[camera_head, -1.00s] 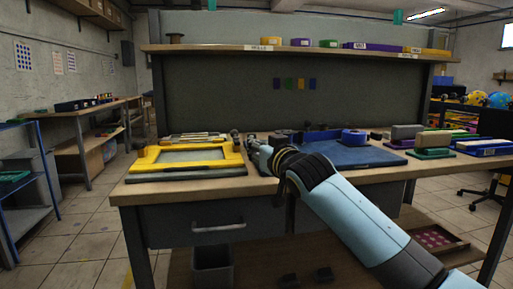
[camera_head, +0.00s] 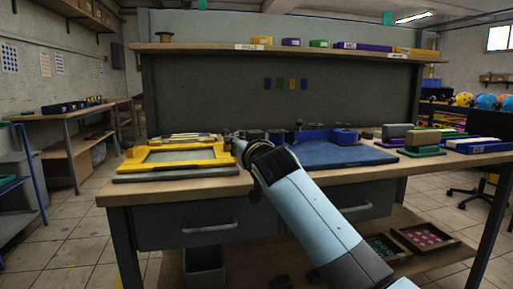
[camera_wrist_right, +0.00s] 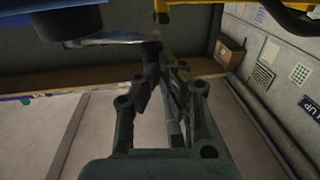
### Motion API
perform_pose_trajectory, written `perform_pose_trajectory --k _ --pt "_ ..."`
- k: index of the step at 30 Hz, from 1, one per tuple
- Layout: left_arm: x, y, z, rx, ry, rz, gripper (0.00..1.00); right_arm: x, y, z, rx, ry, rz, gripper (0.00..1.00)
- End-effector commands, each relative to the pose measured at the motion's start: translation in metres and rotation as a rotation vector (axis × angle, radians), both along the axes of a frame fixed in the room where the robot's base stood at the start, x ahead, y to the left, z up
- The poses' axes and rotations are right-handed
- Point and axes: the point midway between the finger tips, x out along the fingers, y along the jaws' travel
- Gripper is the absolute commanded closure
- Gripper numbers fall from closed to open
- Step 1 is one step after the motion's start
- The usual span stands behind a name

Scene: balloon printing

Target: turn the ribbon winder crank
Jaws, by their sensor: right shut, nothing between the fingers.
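I cannot single out the ribbon winder or its crank for sure. Small dark parts (camera_head: 276,135) sit on the bench between the yellow frame and the blue mat, partly behind my right arm. In the wrist view a dark round part (camera_wrist_right: 57,22) and a thin pale bar (camera_wrist_right: 110,42) show at the top, near my fingertips; I cannot tell whether they touch. My right gripper (camera_wrist_right: 160,58) is shut and empty; in the head view it (camera_head: 241,146) is over the bench by the right edge of the yellow frame. My left gripper is not in view.
The yellow frame (camera_head: 139,160) lies left on the bench, the blue mat (camera_head: 335,154) right. Blocks (camera_head: 421,139) stand at the far right. A shelf (camera_head: 215,49) crosses above the bench. Two trays (camera_head: 401,241) and a grey bin (camera_head: 203,266) are below.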

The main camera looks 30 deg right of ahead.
Motion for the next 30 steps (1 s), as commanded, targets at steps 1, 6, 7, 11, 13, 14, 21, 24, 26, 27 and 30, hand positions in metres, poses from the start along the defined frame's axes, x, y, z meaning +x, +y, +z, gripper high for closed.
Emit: perform_pose_trajectory --k 1,6,7,11,13,14,21,24,26,27,30 --pt "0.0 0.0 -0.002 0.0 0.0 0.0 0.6 0.005 0.004 -0.001 0.003 0.0 0.004 1.0" --pt "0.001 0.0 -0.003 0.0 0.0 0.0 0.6 0.019 0.007 0.0 0.001 0.0 0.007 1.0" --pt "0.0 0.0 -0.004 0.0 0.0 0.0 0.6 0.021 0.007 0.0 0.001 0.0 0.007 1.0" --pt "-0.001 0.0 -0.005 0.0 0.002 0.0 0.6 0.03 0.008 0.0 0.001 -0.001 0.008 1.0" --pt "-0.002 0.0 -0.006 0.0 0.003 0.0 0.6 0.034 0.007 -0.001 0.001 0.0 0.008 1.0" --pt "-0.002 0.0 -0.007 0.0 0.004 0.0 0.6 0.035 0.007 0.0 0.001 0.0 0.008 1.0" --pt "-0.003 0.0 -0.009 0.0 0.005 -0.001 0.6 0.044 0.006 0.0 0.0 0.0 0.007 1.0" --pt "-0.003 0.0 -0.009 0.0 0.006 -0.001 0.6 0.045 0.006 0.0 0.0 0.0 0.007 1.0" --pt "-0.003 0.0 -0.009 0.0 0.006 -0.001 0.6 0.046 0.005 0.0 0.0 0.0 0.007 1.0" --pt "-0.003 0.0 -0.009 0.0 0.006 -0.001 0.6 0.046 0.005 0.0 0.0 0.0 0.007 1.0" --pt "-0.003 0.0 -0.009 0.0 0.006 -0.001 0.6 0.046 0.005 0.0 0.001 0.0 0.007 1.0"
